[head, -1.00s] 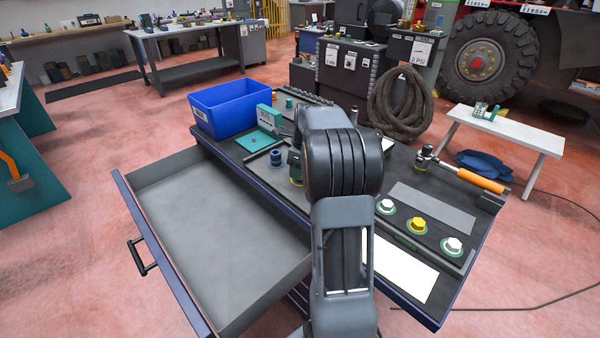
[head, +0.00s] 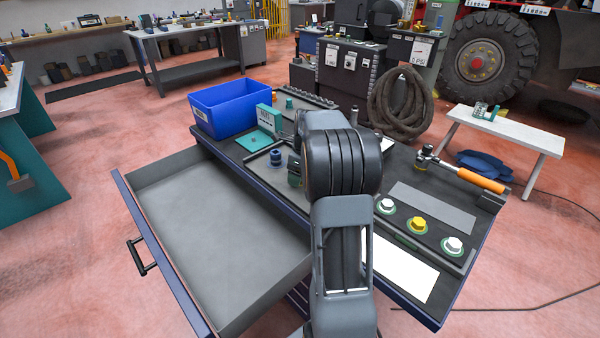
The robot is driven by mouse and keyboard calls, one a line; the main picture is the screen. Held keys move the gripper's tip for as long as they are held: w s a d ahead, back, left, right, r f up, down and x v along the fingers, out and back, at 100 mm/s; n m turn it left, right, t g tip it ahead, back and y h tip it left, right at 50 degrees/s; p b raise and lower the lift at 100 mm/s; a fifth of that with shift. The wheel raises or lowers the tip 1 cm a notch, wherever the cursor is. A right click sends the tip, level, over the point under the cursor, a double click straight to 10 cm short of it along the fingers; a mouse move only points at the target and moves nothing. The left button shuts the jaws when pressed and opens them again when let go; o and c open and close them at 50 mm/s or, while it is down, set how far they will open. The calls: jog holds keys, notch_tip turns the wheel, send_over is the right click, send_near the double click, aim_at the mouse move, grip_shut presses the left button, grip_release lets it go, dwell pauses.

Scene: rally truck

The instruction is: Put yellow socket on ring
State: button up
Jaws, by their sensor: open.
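A yellow hex-topped piece (head: 418,223) sits within a green ring on the right part of the bench top, between two white hex-topped pieces (head: 386,205) and (head: 452,244) in similar rings. I cannot tell whether it is the yellow socket; no other yellow socket shows clearly. A blue socket (head: 276,157) stands left of my arm.
A blue bin (head: 232,106) and a teal box (head: 264,118) stand at the bench's back left. An open, empty drawer (head: 205,240) juts out left. An orange-handled tool (head: 470,178) lies at right. A grey mat (head: 432,207) and white sheet (head: 412,276) lie flat.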

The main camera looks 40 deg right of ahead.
jog(key=r, duration=0.3)
jog(key=s+r+p, duration=0.1)
jog(key=r, duration=0.3)
jog(key=d+r, duration=0.1)
jog(key=r, duration=0.3)
jog(key=shift+s+r+p, duration=0.2)
jog(key=shift+r+p, duration=0.05)
jog(key=shift+p, duration=0.1)
jog(key=s+a+n, duration=0.4)
jog(key=a+n, duration=0.4)
jog(key=s+a+n, duration=0.3)
jog(key=a+n, duration=0.5)
jog(key=s+a+f+n+t, duration=0.1)
jog(key=s+a+f+n, duration=0.6)
jog(key=s+n, duration=0.3)
jog(key=shift+a+f+n+h, duration=0.15)
jog(key=shift+a+n+h, duration=0.4)
jog(key=shift+n, duration=1.45)
jog(key=shift+a, duration=0.1)
